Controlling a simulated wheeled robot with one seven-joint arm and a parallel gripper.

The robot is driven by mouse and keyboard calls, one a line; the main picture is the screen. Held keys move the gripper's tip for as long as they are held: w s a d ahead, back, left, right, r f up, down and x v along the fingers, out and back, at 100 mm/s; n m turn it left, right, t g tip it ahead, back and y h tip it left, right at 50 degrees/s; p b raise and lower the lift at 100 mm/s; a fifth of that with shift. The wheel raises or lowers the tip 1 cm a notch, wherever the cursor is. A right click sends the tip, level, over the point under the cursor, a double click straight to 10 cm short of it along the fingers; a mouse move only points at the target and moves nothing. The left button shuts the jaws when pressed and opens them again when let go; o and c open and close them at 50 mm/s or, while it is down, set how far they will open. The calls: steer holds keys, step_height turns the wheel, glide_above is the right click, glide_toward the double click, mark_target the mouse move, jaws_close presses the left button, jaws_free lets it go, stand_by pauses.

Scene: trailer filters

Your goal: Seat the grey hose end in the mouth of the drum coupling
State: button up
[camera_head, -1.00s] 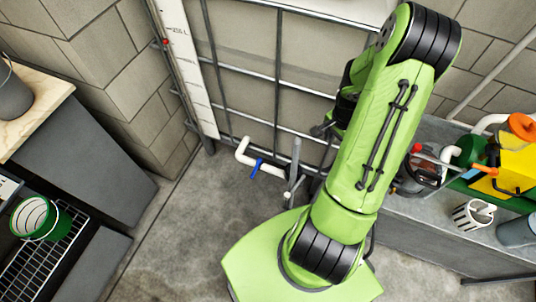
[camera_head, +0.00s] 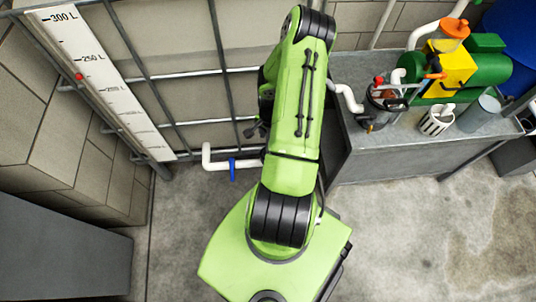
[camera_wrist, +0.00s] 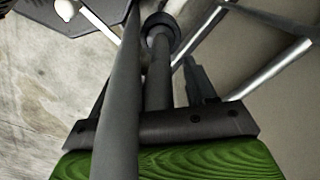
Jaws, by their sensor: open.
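My gripper (camera_wrist: 158,75) is open in the wrist view; its dark crossbar and jaws show above a green patterned surface. A long grey tube (camera_wrist: 122,95) runs up the picture in front of the crossbar. A second, shorter grey tube (camera_wrist: 158,70) stands between the jaws and leads to a dark round collar (camera_wrist: 160,30). I cannot tell which is the grey hose end, nor whether the jaws touch either tube. In the head view my green arm hides most of the gripper. A blue drum (camera_head: 512,38) shows at the right edge; its coupling mouth cannot be made out.
A white pipe with a blue valve (camera_head: 232,168) stands left of my arm by a metal cage frame (camera_head: 216,70).

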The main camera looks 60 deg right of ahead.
step_height(320, 180, down, 7)
steer(key=shift+w+a+r+b, duration=0.1)
steer(key=shift+b, duration=1.15)
steer(key=shift+r, duration=0.1)
steer(key=shift+c, duration=0.2)
jaws_close()
